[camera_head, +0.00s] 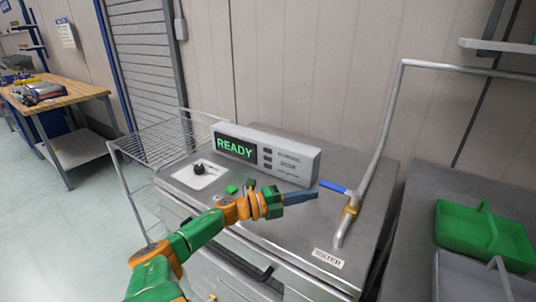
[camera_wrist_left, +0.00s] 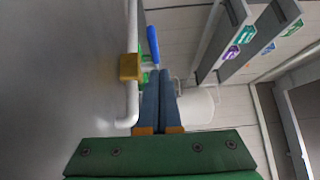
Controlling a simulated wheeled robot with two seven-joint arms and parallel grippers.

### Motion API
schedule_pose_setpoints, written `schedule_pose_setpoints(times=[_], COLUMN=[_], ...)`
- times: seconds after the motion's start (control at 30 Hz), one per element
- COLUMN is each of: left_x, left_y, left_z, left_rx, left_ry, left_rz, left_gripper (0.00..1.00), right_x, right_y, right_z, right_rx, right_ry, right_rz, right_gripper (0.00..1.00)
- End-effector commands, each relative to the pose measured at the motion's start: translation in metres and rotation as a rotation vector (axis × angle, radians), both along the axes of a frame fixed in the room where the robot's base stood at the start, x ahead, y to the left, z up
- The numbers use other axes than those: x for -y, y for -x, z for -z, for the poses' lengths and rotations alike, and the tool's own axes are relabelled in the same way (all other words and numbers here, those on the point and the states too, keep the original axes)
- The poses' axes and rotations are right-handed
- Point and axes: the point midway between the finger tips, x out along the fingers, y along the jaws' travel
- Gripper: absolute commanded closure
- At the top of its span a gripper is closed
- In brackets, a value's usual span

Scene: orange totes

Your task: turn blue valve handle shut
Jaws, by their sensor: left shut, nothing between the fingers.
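The blue valve handle (camera_head: 333,187) sticks out to the left of the metal pipe in the head view, at the brass valve body (camera_head: 350,207). In the left wrist view the blue handle (camera_wrist_left: 153,42) stands just beyond my fingertips, beside the pipe and brass body (camera_wrist_left: 130,67), tilted slightly from the pipe's line. My left gripper (camera_head: 316,194) is shut and empty, its blue-grey fingers pointing at the handle's free end. Its fingers also show in the left wrist view (camera_wrist_left: 158,72). I cannot tell whether they touch the handle. My right gripper is not in view.
The metal pipe (camera_head: 379,150) rises from the steel counter near a WATER label (camera_head: 328,258). A box with a READY display (camera_head: 236,147) stands behind my gripper. A green bin (camera_head: 480,232) is at right, a wire rack (camera_head: 150,150) at left.

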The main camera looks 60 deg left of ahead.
Motion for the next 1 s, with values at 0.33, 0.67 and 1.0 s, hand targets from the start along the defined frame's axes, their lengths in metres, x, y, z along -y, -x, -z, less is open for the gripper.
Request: schedule_pose_setpoints(times=[0.33, 0.67, 1.0], left_x=[-0.054, -0.080, -0.080], left_y=[0.036, 0.054, 0.054], left_z=[0.008, 0.003, 0.002], left_rx=[-0.005, -0.003, -0.003], left_ry=[-0.004, -0.002, -0.001], left_rz=[-0.002, 0.002, 0.002], left_gripper=[1.00, 1.00, 1.00], right_x=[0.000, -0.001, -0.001], right_y=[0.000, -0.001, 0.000], right_z=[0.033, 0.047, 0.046], right_rx=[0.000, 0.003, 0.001], right_ry=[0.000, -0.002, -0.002], right_rz=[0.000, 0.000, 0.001], right_gripper=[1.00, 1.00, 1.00])
